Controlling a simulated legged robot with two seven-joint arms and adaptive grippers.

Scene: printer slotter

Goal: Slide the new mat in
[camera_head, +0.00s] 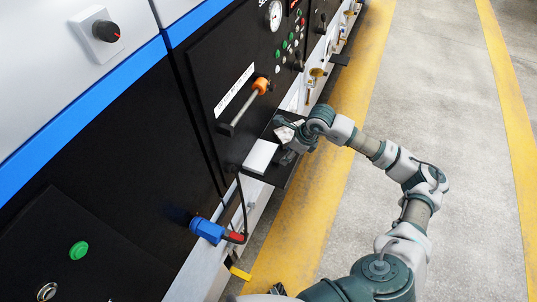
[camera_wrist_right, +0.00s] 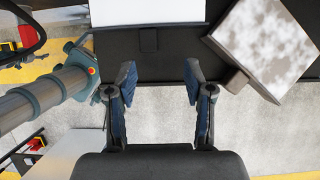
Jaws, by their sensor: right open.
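A plain white mat (camera_head: 261,157) lies on a dark shelf (camera_head: 258,178) at the machine's front. In the right wrist view the white mat (camera_wrist_right: 148,10) is at the top, with a dark tab at its near edge. A mottled grey-white mat (camera_head: 284,132) lies beside it, turned at an angle in the right wrist view (camera_wrist_right: 265,45). My right gripper (camera_head: 289,157) is at the shelf's outer edge. In the right wrist view its fingers (camera_wrist_right: 159,76) are apart and empty, facing the white mat's tab. My left gripper is not seen.
Above the shelf, the machine's black panel carries a bar handle with an orange end (camera_head: 261,86). A blue connector (camera_head: 207,230) with a cable sticks out below. Green buttons and a gauge (camera_head: 274,14) are further along. The floor to the right is clear.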

